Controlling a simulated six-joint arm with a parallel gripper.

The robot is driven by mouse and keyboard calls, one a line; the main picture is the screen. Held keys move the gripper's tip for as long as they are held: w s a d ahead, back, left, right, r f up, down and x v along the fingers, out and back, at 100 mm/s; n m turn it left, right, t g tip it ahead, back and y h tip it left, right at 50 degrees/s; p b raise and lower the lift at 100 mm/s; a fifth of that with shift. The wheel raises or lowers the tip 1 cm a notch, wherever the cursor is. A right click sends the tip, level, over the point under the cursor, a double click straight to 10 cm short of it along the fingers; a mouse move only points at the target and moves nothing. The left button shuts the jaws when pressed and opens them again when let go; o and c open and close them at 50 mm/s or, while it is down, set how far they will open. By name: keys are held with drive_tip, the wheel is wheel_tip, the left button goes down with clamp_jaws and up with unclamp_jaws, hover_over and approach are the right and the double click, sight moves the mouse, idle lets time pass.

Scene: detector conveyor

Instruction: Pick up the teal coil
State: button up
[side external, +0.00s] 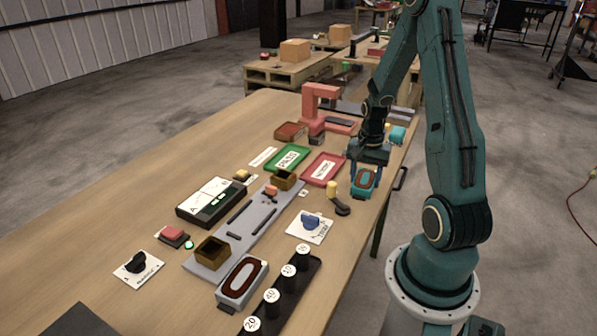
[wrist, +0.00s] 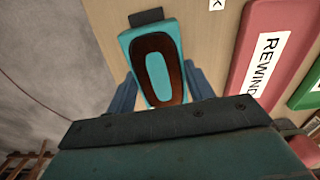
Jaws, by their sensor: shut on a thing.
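The teal coil (side external: 364,183) is a flat teal block with a dark reddish-brown oval winding around a teal centre. It is at the right side of the table, by the table's edge. My gripper (side external: 368,170) points down and is shut on the coil, one finger on each side. In the wrist view the teal coil (wrist: 155,65) lies between the two blue fingers (wrist: 160,90). Its end nearest the palm is partly hidden by my gripper. I cannot tell whether the coil touches the table or hangs just above it.
A red tray (side external: 338,159) labelled REWIND and a green tray (side external: 306,150) lie to the left. A grey-white coil (side external: 226,291) sits near the front, beside a black rack (side external: 300,285) of numbered weights. A red press (side external: 312,95) stands behind.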

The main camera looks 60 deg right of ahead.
sight(365, 178)
drive_tip(key=shift+r, duration=0.1)
wheel_tip(365, 178, up, 20)
idle(0.7)
idle(0.5)
